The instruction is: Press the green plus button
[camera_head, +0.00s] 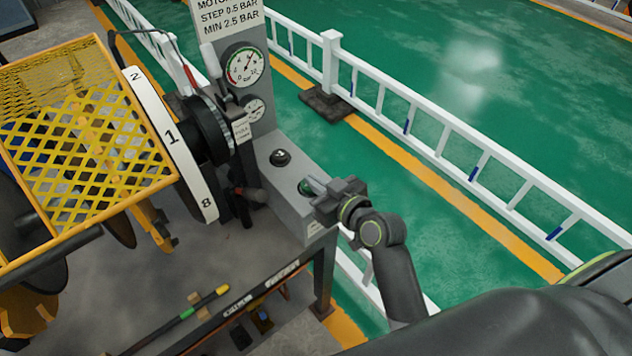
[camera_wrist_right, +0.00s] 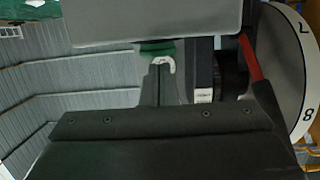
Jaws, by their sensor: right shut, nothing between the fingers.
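The green button (camera_head: 305,187) sits on the top of a grey control box (camera_head: 290,208), partly hidden by my right gripper. My right gripper (camera_head: 316,187) is shut and empty, with its fingertips right at the button from the right side. In the right wrist view the shut fingers (camera_wrist_right: 160,78) point at the green button (camera_wrist_right: 157,47), which shows a pale mark beside the tips. I cannot tell whether the tips touch it or whether it is pushed in. My left gripper is not in view.
A black knob (camera_head: 280,157) sits on the same box. A panel with a pressure gauge (camera_head: 245,65) stands behind. A white numbered dial (camera_head: 172,140) and yellow mesh guard (camera_head: 85,140) are at the left. A white railing (camera_head: 440,120) runs behind my right arm.

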